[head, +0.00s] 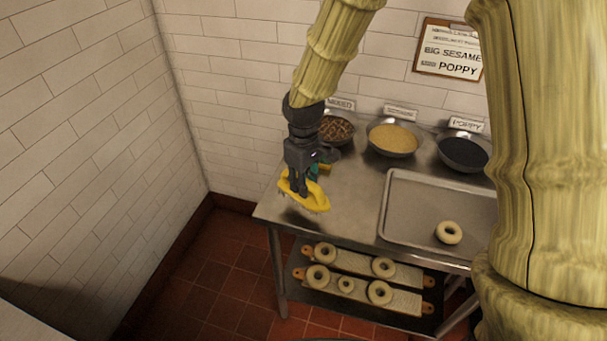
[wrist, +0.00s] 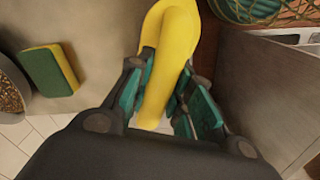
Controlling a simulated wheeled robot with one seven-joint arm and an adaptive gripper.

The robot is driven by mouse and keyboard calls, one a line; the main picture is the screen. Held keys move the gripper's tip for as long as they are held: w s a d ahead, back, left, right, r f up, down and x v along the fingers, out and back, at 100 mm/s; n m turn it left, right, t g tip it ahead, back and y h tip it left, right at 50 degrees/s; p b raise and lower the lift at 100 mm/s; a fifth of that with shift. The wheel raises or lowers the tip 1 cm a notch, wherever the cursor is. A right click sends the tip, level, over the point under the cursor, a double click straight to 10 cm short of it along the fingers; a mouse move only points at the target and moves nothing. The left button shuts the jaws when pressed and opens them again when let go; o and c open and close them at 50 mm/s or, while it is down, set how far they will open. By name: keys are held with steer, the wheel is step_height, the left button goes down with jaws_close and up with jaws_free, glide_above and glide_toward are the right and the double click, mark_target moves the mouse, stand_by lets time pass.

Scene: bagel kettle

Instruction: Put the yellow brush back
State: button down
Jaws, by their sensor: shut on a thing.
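The yellow brush (head: 308,197) is in my gripper (head: 301,181), over the left end of the steel table in the head view. Its bristles face down, and a shadow lies on the tabletop below it. In the wrist view the yellow brush (wrist: 168,70) runs between the teal-padded fingers of my gripper (wrist: 165,90), which are shut on it. The fingers hide part of the brush.
A green and yellow sponge (wrist: 48,70) lies beside a seed bowl (wrist: 8,90). The steel table (head: 345,205) holds several topping bowls at the back and a tray (head: 410,218) with a bagel (head: 449,232). Bagel boards (head: 345,268) lie on the lower shelf.

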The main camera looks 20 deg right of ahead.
steer(key=shift+w+d+f+p, duration=0.25)
steer(key=shift+w+f+p, duration=0.2)
steer(key=shift+w+f, duration=0.35)
steer(key=shift+w+d+f+p, duration=0.25)
steer(key=shift+w+f+p, duration=0.25)
steer(key=shift+w, duration=0.5)
steer(key=shift+w+d+f+p, duration=0.25)
steer(key=shift+w+f+p, duration=0.15)
steer(key=shift+w+f, duration=0.4)
steer(key=shift+w, duration=0.1)
steer(key=c, duration=1.3)
jaws_free()
steer(key=shift+r+b, duration=1.2)
steer(key=shift+r, duration=4.9)
